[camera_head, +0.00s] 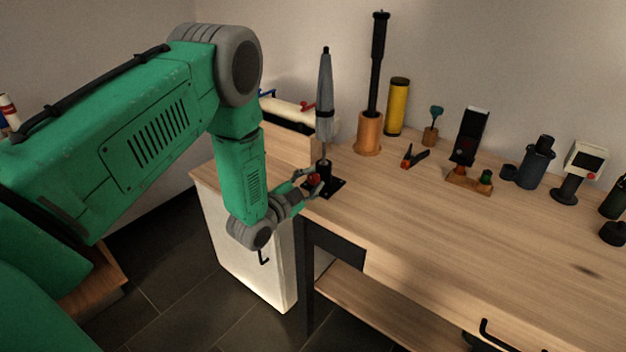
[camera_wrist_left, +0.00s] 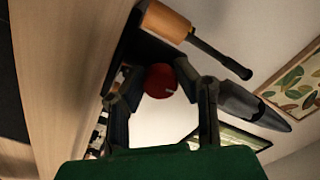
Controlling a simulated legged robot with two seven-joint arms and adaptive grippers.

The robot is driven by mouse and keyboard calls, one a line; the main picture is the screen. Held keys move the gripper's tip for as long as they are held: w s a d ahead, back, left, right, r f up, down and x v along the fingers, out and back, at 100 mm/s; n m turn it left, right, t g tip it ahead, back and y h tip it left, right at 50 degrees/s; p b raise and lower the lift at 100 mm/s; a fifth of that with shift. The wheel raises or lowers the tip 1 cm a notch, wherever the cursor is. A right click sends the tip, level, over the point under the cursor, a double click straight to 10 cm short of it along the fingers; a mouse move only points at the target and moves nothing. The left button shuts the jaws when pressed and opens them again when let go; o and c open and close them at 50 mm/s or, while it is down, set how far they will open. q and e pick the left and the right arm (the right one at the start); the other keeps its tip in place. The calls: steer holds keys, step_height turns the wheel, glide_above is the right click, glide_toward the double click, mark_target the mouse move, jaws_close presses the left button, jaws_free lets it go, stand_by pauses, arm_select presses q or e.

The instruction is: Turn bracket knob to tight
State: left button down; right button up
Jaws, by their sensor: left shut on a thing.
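A black bracket (camera_head: 325,187) with a flat base stands on the table near its left end, and a folded grey umbrella (camera_head: 325,95) rises upright from it. The bracket's red knob (camera_head: 314,180) faces my left gripper (camera_head: 300,184). In the left wrist view the round red knob (camera_wrist_left: 161,81) sits between the two fingers of the left gripper (camera_wrist_left: 155,85), which are shut on it. The umbrella (camera_wrist_left: 255,104) also shows there, to the right of the fingers. My right gripper is not in view.
On the table stand a wooden cup (camera_head: 368,135) with a black pole, a yellow cylinder (camera_head: 397,106), a red-and-black clamp (camera_head: 414,157), a phone stand (camera_head: 468,180) and a dark canister (camera_head: 536,165). The table's middle and front are largely clear.

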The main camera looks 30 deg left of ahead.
arm_select(q)
steer(key=shift+s+f, duration=0.2)
steer(key=shift+f, duration=0.1)
steer(key=c, duration=1.5)
jaws_free()
steer(key=shift+r, duration=0.1)
steer(key=shift+w, duration=0.1)
steer(key=s, duration=0.8)
steer(key=s+a, duration=0.1)
steer(key=s, duration=0.3)
steer(key=s+d+f+n+g, duration=0.3)
steer(key=s+f+g, duration=0.2)
steer(key=f, duration=0.2)
steer(key=s+d+f+n+g, duration=0.3)
steer(key=s+d+f+g, duration=0.15)
steer(key=f, duration=0.25)
steer(key=s+d+f+n+g, duration=0.1)
steer(key=s+g, duration=0.1)
steer(key=s, duration=0.3)
steer(key=s+d+f+n+g, duration=0.1)
steer(key=s+g, duration=0.2)
steer(key=s, duration=0.3)
steer(key=s+f+n+g+y, duration=0.1)
steer(key=s+n+g, duration=0.1)
steer(key=s, duration=0.4)
steer(key=shift+s+d+g, duration=0.25)
steer(key=shift+d+g, duration=0.15)
steer(key=shift+g, duration=0.05)
